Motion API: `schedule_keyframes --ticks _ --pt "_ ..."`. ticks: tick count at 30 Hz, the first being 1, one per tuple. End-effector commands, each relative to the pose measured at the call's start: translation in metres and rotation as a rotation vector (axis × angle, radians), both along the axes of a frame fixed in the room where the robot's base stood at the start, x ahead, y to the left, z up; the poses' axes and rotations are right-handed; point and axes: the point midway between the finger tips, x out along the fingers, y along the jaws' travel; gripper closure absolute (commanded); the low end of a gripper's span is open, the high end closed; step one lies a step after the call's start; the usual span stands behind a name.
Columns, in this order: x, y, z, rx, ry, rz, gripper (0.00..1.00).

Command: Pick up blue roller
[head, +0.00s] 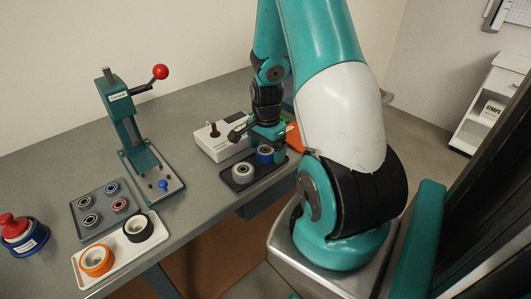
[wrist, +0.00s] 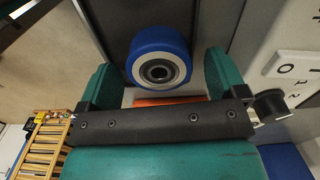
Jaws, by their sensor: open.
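The blue roller (head: 265,154) stands in a dark tray (head: 268,172) on the grey bench, beside a light grey roller (head: 243,172). In the wrist view the blue roller (wrist: 158,37) shows its blue rim, pale ring and dark centre hole. My gripper (head: 268,140) is over the tray, close to the blue roller. In the wrist view my gripper (wrist: 159,70) is open, with one green finger on each side of the roller's near part. Nothing is held. I cannot tell whether either finger touches the roller.
A white control box (head: 220,140) stands just behind the tray. A green press (head: 130,125) with a red knob is farther left. A grey tray of bearings (head: 88,208) and a white tray (head: 118,245) with orange and black rings lie at the left.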

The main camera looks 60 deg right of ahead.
Motion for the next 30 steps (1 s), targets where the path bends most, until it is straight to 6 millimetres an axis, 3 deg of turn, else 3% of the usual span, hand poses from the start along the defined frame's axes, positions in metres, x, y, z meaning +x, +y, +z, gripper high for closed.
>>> schedule_keyframes --ticks 2,9,20,30 --pt "0.000 0.000 0.000 0.000 0.000 0.000 0.10" --pt "0.000 0.000 0.000 0.000 0.000 0.000 0.65" --pt "0.001 -0.001 0.009 -0.002 -0.003 0.000 0.66" --pt "0.001 -0.001 0.075 -0.005 -0.005 0.000 0.66"
